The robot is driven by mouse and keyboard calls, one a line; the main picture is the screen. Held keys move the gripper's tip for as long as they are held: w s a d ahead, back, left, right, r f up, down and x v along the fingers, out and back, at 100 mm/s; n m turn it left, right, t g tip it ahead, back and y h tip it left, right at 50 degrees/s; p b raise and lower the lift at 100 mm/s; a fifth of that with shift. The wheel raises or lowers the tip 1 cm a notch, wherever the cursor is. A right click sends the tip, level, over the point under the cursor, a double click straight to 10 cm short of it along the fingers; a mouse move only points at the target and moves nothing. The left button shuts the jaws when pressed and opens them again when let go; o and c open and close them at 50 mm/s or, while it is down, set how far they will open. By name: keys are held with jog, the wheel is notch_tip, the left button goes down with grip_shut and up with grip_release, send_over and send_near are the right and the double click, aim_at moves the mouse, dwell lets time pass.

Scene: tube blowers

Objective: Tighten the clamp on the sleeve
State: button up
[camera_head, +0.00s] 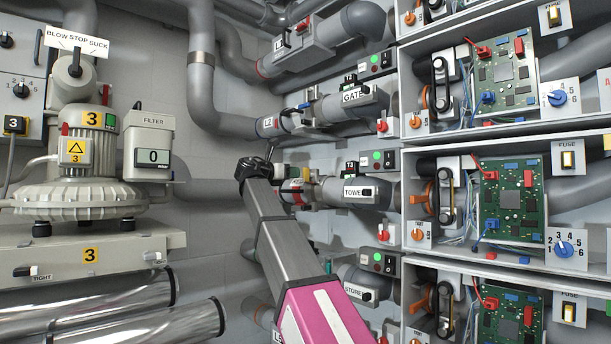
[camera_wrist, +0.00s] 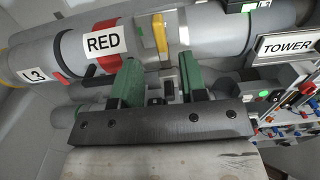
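In the wrist view a grey pipe sleeve (camera_wrist: 205,30) runs across the top, with a "RED" label (camera_wrist: 104,43) on a red band. A yellow strip (camera_wrist: 160,36) crosses it, with a small grey and dark fitting (camera_wrist: 167,84) just below. I cannot tell which part is the clamp's handle, or how tight it is. My gripper (camera_wrist: 158,70) has its two green fingers apart, just below the sleeve, on either side of that fitting. Contact is unclear. In the head view my gripper (camera_head: 262,166) is at the pipe left of the "TOWER" label (camera_head: 357,192); my arm hides part of it.
The "GATE" pipe (camera_head: 367,108) lies above and the "STORE" pipe (camera_head: 358,290) below. Racks with green circuit boards (camera_head: 510,200) stand at the right. A blower (camera_head: 75,180) marked 3 stands at the left.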

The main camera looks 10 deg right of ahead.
aim_at(304, 173)
jog(key=x, duration=0.7)
jog(key=shift+d, duration=0.15)
grip_shut()
